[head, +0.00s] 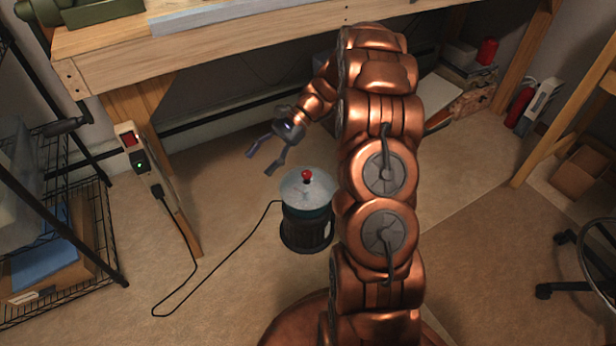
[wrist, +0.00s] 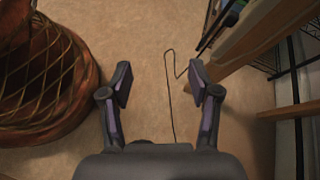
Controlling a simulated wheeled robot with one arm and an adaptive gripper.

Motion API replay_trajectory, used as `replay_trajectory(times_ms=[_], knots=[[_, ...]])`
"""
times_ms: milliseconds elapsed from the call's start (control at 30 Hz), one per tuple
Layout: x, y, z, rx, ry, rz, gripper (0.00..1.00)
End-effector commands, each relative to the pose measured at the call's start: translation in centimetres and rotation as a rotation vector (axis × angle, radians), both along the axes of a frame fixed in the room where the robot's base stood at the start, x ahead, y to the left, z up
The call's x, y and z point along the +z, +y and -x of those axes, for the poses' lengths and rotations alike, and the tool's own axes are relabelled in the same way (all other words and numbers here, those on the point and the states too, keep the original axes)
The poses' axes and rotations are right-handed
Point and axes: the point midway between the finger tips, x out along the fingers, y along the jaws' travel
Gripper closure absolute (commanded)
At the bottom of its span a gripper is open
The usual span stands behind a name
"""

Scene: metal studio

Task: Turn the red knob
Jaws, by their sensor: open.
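The red knob (head: 307,175) sits on top of a round device with a pale, shiny lid (head: 296,190) and a dark ribbed body (head: 306,232). The device stands upright on the floor under the bench. My gripper (head: 262,162) is open and empty, above and to the left of the knob in the head view, apart from it. In the wrist view my gripper (wrist: 158,90) has its fingers wide apart over bare floor, with nothing between them but part of the cord (wrist: 168,75). The knob is not visible in the wrist view.
A wooden workbench (head: 230,40) overhangs the area. A black cord runs from the device to a switch box (head: 131,148) on the bench leg. A wire shelf (head: 95,215) stands left. A red extinguisher (head: 520,105) and a wheeled chair (head: 590,262) are right. Open floor surrounds the device.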

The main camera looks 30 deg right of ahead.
Motion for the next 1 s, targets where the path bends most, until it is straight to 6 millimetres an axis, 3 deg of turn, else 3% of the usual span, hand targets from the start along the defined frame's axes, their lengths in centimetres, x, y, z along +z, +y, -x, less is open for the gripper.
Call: replay_trajectory(times_ms=[200,467,800,1000], knots=[[-4.4,-4.9,-2.8,-0.155,0.053,-0.112,0.38],[-9.7,-11.1,-4.7,-0.327,0.096,-0.240,0.38],[-17.1,-19.2,-4.2,-0.528,0.135,-0.407,0.38],[-20.6,-22.6,-2.9,-0.611,0.144,-0.484,0.38]])
